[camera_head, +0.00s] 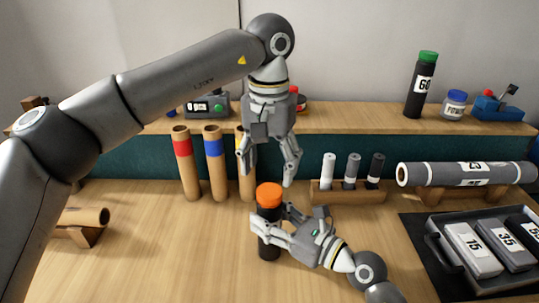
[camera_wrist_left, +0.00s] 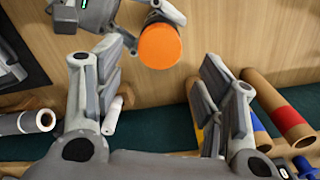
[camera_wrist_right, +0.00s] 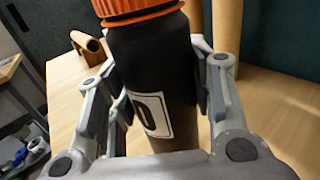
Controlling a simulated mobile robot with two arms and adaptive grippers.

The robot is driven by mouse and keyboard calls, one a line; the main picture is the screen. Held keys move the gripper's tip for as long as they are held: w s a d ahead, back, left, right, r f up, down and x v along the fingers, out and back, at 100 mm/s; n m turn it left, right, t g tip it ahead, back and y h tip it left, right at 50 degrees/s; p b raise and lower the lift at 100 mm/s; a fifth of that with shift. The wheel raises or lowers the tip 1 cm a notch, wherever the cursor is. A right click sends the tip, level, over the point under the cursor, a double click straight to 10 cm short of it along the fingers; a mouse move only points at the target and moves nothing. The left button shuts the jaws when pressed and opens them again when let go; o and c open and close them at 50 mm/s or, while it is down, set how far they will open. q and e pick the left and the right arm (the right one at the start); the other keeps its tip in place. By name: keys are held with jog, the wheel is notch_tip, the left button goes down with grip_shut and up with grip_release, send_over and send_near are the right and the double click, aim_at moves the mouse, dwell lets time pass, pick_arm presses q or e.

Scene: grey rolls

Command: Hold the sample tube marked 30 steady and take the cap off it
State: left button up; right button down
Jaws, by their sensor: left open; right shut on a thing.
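A black sample tube (camera_head: 269,214) with an orange cap (camera_head: 269,193) stands upright on the table in the head view. My right gripper (camera_head: 262,228) is shut on the tube's body, below the cap. In the right wrist view the tube (camera_wrist_right: 150,62) stands between the fingers; its white label shows a 0, and the rest of the number is hidden. The cap's ridged lower part (camera_wrist_right: 130,8) is at the top edge. My left gripper (camera_head: 267,178) is open and empty, pointing down above the cap. In the left wrist view the cap (camera_wrist_left: 159,46) lies beyond the open fingers.
Cardboard tubes with red (camera_head: 181,148), blue (camera_head: 213,148) and yellow bands stand behind on the left. A marker holder (camera_head: 347,195) and grey rolls (camera_head: 462,174) are at the right. A dark tray (camera_head: 440,250) holds numbered blocks.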

aim_at(269, 191)
pick_arm(q)
notch_tip(269, 191, down, 6)
jog(key=shift+r, duration=0.15)
jog(key=shift+c, duration=0.4)
